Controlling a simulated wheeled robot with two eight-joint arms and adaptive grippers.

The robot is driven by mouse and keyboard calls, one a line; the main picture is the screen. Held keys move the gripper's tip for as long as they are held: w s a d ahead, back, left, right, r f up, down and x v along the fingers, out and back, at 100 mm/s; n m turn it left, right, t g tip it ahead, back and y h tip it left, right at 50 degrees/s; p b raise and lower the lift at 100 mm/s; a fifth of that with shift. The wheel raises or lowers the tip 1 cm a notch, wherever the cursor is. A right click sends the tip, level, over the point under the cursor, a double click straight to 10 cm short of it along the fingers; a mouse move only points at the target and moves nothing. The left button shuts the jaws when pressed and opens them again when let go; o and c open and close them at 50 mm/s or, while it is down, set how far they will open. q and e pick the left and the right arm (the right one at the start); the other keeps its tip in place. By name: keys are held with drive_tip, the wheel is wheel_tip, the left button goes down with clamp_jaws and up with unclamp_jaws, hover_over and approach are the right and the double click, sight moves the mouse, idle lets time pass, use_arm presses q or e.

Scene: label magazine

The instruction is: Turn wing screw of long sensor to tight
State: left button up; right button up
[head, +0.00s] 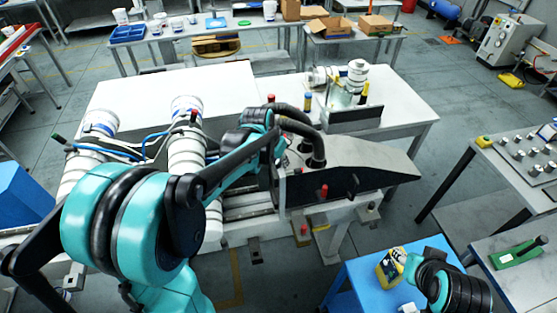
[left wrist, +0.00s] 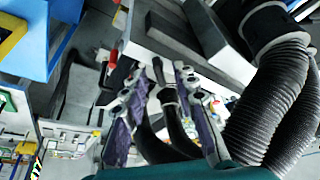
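The wing screw and long sensor cannot be picked out for certain; they are small or hidden near the grey-white machine (head: 370,165). My left arm reaches across to this machine, and its fingers are largely hidden behind the wrist and hoses in the head view. In the left wrist view, my left gripper (left wrist: 168,72) has its two purple-padded fingers apart, with dark hose-like parts showing between and behind them. No held object is clear. My right gripper (head: 405,260) is at lower right, close to a yellow object (head: 388,270); its fingers are too small to read.
Black corrugated hoses (left wrist: 265,100) run close beside the left gripper. A red knob (head: 323,190) stands on the machine's front, also visible in the left wrist view (left wrist: 119,20). A blue table (head: 365,293) is at lower right. White rollers (head: 187,150) stand at left.

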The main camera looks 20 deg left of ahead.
use_arm(q)
clamp_jaws()
idle(0.3)
drive_tip(key=m, duration=0.1)
drive_tip(key=m+h+b, duration=0.1)
drive_tip(key=m, duration=0.1)
drive_tip(key=shift+w+a+m+g, duration=0.1)
drive_tip(key=shift+a+m+g, duration=0.1)
drive_tip(key=shift+m+g, duration=0.15)
drive_tip(key=shift+w+m+g+h+b, duration=0.1)
drive_tip(key=shift+m+g+h+b, duration=0.5)
drive_tip(key=shift+m, duration=1.15)
unclamp_jaws()
